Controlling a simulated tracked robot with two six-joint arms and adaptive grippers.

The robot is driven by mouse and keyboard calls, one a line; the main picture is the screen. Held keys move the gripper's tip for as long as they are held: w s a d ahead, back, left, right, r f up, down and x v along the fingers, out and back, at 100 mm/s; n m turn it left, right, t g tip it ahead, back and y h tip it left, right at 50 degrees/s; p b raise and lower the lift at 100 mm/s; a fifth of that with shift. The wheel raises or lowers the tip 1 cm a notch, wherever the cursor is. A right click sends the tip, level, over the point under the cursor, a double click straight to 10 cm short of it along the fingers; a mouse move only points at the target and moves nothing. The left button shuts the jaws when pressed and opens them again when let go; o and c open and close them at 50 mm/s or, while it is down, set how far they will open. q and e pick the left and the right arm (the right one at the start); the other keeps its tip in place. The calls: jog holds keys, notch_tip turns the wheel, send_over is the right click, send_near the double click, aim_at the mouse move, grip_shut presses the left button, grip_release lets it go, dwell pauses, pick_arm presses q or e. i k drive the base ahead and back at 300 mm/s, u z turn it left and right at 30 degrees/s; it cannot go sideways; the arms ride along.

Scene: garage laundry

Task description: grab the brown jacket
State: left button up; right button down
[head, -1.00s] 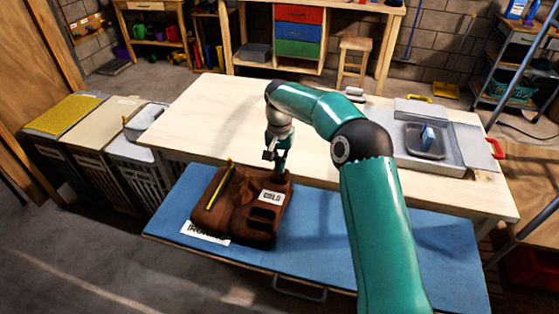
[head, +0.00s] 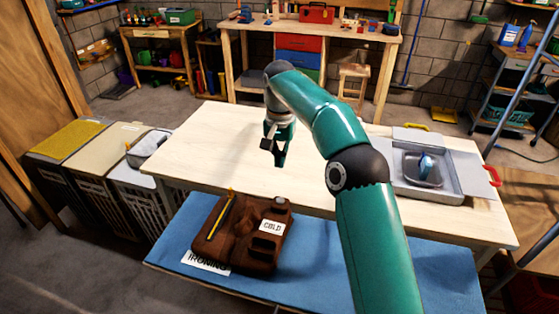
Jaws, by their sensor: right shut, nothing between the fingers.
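The folded brown jacket (head: 240,252) lies on the blue ironing mat (head: 370,270) at the front. A yellow pencil-like stick (head: 222,215) and a white label reading COLD (head: 271,226) lie on it. A small grey round item (head: 280,203) shows at its upper right edge. My right gripper (head: 276,158) is shut and empty. It appears above the jacket in the picture, over the wooden table, clear of the jacket. My left gripper is not in view.
The pale wooden table (head: 210,140) behind the mat is mostly bare on its left. A grey tray (head: 402,187) with a tub stands at its right. Laundry bins (head: 95,165) stand at the left. A white IRONING label (head: 206,262) lies by the jacket.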

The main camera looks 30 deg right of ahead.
aim_at(246, 233)
jog(key=k, duration=1)
